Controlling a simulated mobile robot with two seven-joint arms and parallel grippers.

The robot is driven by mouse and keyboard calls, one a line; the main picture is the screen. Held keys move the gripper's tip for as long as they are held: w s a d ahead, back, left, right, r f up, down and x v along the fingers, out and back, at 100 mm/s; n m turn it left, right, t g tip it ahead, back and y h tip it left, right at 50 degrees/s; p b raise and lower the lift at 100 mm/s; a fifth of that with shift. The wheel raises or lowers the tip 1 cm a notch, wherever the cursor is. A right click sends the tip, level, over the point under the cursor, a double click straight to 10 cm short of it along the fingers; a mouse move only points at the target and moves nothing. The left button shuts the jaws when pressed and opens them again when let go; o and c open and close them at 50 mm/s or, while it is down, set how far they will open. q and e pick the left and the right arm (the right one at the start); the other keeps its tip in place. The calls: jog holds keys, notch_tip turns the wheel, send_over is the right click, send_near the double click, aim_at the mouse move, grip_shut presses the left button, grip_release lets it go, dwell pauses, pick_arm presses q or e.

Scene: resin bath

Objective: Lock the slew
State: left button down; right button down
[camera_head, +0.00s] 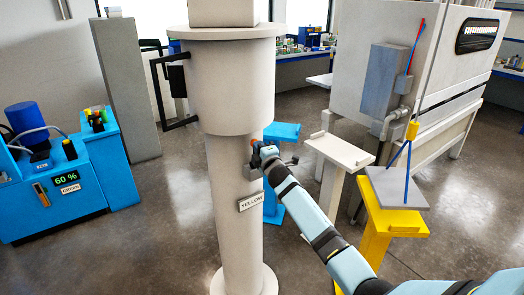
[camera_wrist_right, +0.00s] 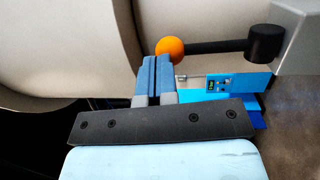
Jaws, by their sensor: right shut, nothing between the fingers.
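A pale column (camera_head: 233,205) with a wider drum (camera_head: 232,85) on top stands in the middle of the head view, with a "YELLOW" label (camera_head: 250,201) on the column. In the right wrist view, a lever with an orange ball knob (camera_wrist_right: 169,48) on a black rod (camera_wrist_right: 215,46) runs from a black hub (camera_wrist_right: 265,44). My right gripper (camera_head: 257,153) is beside the column, just below the drum. In the wrist view its blue fingers (camera_wrist_right: 156,64) are shut and empty, tips right by the ball; I cannot tell whether they touch. My left gripper is not in view.
A blue machine (camera_head: 75,190) with a "60 %" display and "GREEN" label stands at left. A blue stand (camera_head: 282,131), a white stand (camera_head: 340,152) and a yellow stand (camera_head: 378,235) are at right. A large pale cabinet (camera_head: 390,45) stands behind. Floor at front left is clear.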

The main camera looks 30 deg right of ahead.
jog(key=shift+w+r, duration=0.2)
jog(key=shift+r, duration=0.4)
dwell(0.3)
